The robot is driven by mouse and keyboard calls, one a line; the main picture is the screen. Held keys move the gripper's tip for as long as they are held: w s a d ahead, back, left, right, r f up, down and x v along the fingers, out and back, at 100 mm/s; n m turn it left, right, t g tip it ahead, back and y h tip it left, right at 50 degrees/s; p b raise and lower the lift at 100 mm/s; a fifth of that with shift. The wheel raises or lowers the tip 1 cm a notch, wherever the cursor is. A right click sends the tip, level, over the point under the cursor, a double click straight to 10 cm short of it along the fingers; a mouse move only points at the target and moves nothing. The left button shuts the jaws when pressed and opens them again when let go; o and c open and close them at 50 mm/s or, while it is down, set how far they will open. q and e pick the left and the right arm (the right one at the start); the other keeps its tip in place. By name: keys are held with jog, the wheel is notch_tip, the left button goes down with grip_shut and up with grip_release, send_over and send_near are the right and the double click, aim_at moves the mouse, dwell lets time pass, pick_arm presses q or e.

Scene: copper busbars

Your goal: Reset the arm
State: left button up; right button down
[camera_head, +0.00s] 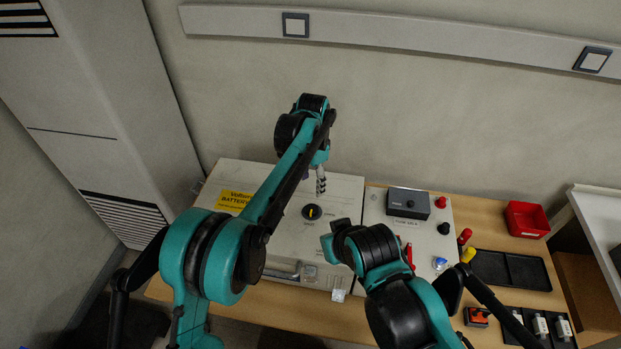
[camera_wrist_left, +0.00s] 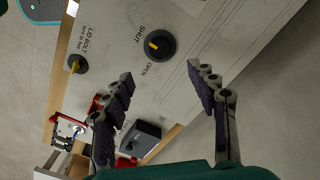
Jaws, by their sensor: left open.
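My left arm reaches over the white battery box (camera_head: 350,190). Its gripper (camera_head: 319,182) hangs above the box's back part, behind the round black knob (camera_head: 312,212) with a yellow mark. In the left wrist view my left gripper (camera_wrist_left: 160,80) has its fingers wide apart with nothing between them. That view shows the knob (camera_wrist_left: 160,46) beside SHUT and OPEN labels, apart from the fingers. A smaller knob (camera_wrist_left: 75,64) sits by the LID BOLT label. My right arm is bent over the front right of the box; its gripper does not show.
Right of the box stands a light panel (camera_head: 377,200) with a dark grey block (camera_head: 408,203) and red and black knobs. Further right are a red bin (camera_head: 526,219), a black tray (camera_head: 511,269) and small switches. The wall is close behind the table.

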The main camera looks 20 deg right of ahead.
pick_arm(q)
jog(key=s+a+r+n+t, duration=0.15)
jog(key=a+r, duration=0.25)
jog(key=a, duration=0.4)
jog(key=s+a+r+n+t+h, duration=0.1)
jog(key=s+a+r+n, duration=0.15)
jog(key=a, duration=0.45)
jog(key=s+a+r+n+t, duration=0.1)
jog(key=s+a+r+n, duration=0.15)
jog(key=a+r, duration=0.4)
jog(key=s+a+f+n+t, duration=0.1)
jog(key=s+a+f+n, duration=0.1)
jog(key=s+a, duration=0.3)
jog(key=s+a+f+n+t, duration=0.1)
jog(key=s+a+f+n, duration=0.2)
jog(key=s+a, duration=0.2)
jog(key=s+a+f+n+t+y, duration=0.1)
jog(key=s+a+f+n, duration=0.1)
jog(key=s+a, duration=0.3)
jog(key=a+n, duration=0.1)
jog(key=a, duration=0.2)
jog(key=shift+s+f+n, duration=0.35)
jog(key=shift+s+f, duration=0.05)
jog(key=shift+t, duration=0.25)
